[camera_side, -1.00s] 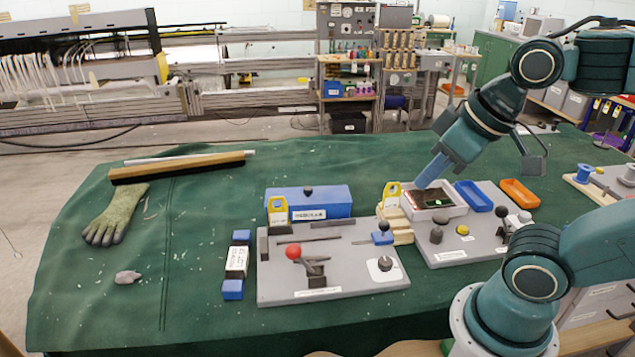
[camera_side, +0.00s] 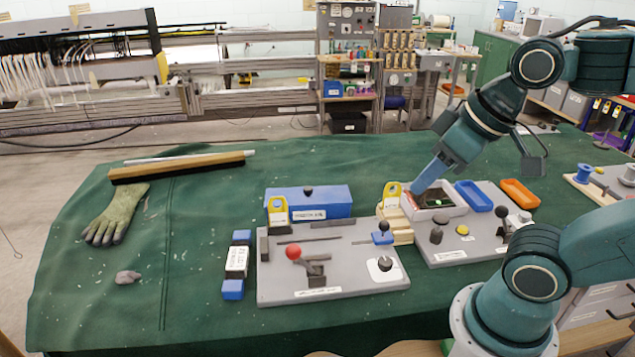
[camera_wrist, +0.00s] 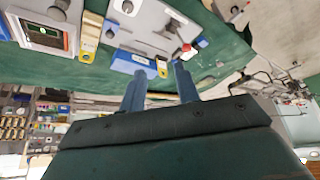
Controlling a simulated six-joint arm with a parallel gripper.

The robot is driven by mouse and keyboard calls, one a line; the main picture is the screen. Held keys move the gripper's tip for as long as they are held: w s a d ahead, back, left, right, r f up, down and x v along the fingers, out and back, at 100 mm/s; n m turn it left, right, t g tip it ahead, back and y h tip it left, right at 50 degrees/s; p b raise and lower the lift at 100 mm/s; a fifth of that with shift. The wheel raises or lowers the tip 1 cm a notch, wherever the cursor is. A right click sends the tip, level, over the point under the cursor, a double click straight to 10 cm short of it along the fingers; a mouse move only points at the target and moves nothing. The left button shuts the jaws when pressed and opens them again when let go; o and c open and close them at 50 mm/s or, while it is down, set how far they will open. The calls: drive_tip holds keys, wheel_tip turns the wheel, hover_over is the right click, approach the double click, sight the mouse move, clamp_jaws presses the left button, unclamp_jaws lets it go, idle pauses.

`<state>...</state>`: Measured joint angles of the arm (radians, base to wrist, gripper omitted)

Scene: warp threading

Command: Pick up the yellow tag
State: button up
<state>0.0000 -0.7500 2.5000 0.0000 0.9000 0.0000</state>
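One yellow tag (camera_side: 391,194) with a hole stands upright in a stepped wooden block (camera_side: 398,229) left of the grey screen box. Another yellow tag (camera_side: 278,212) stands at the back left of the left grey board. My gripper (camera_side: 416,189) points down over the left edge of the screen box, just right of the tag in the wooden block. In the wrist view my gripper (camera_wrist: 157,78) has its two blue fingers apart with nothing held between them. That view also shows a yellow tag near the wooden block (camera_wrist: 88,42) and another (camera_wrist: 162,67) near the fingertips.
The screen box (camera_side: 453,208) stands under my gripper, with blue (camera_side: 473,196) and orange (camera_side: 520,192) trays to its right. A blue box (camera_side: 325,203) lies behind the left board (camera_side: 340,270), which carries a red-knobbed lever (camera_side: 293,251).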

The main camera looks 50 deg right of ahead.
drive_tip(key=n+g+y, duration=0.2)
drive_tip(key=n+y, duration=0.1)
drive_tip(key=n, duration=0.6)
hover_over(281, 197)
drive_tip(key=s+d, duration=0.2)
drive_tip(key=d, duration=0.1)
wheel_tip(281, 197, down, 10)
drive_tip(key=shift+s+a+f, duration=0.15)
drive_tip(key=shift+a+f, duration=0.05)
drive_tip(key=shift+a, duration=0.05)
drive_tip(key=shift+x, duration=4.3)
drive_tip(key=shift+s+a+f, duration=0.1)
drive_tip(key=shift+s, duration=0.05)
